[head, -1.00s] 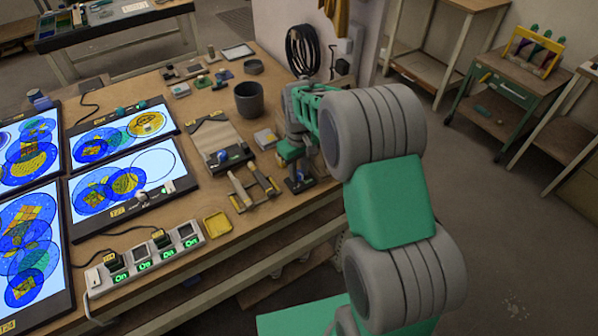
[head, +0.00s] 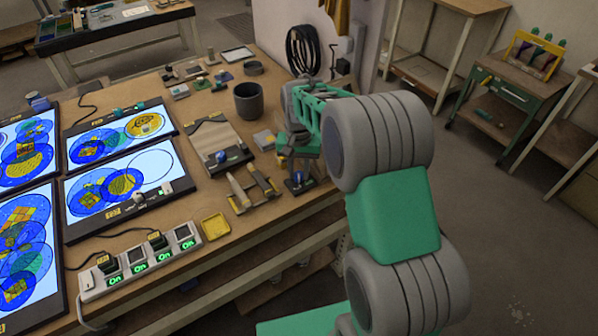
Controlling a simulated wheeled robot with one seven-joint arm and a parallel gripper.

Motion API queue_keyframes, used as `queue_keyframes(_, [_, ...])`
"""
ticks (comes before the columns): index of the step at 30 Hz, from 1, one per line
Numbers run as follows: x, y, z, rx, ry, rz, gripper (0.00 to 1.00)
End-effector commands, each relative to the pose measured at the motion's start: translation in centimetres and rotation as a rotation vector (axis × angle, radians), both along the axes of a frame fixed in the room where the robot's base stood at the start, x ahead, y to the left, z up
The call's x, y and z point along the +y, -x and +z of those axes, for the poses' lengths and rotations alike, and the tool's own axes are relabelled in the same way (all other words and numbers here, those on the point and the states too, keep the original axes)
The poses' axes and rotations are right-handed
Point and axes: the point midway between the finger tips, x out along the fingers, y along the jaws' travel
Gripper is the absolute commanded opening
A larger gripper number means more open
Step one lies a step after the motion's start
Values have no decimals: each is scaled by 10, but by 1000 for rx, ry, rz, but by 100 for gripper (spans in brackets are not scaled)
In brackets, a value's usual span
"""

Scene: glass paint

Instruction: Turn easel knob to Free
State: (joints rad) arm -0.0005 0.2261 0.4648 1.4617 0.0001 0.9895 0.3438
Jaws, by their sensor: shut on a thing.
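My gripper (head: 292,152) points down over the right edge of the workbench, below the wrist end of my green and grey arm. Its jaws are shut on a small part at the bench edge, apparently the easel knob. The fingers and my wrist hide that knob, so its setting cannot be read. Just below the gripper, a dark upright piece with a blue part (head: 298,181) stands at the bench edge. A wooden board on a dark base, with a blue knob (head: 221,156) at its front, lies to the left, apart from the gripper.
A dark cup (head: 248,101) stands behind and left of the gripper. Wooden clamp-like pieces (head: 252,188) and a yellow tray (head: 215,226) lie in front. Lit screens (head: 130,185) and a power strip (head: 140,262) fill the left. Open floor (head: 520,220) lies right.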

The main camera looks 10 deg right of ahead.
Motion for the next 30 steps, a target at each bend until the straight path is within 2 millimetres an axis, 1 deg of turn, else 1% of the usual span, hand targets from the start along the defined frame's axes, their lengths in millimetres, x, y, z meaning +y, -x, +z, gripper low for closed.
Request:
queue_keyframes(16, [0,-1,1,-2,0,-32,0])
queue_keyframes(17, [0,-1,1,-2,0,-32,27])
queue_keyframes(24, [0,0,0,-1,0,-31,47])
queue_keyframes(25, [0,0,0,-1,0,-31,48])
queue_keyframes(30, [0,0,0,-1,0,-31,48])
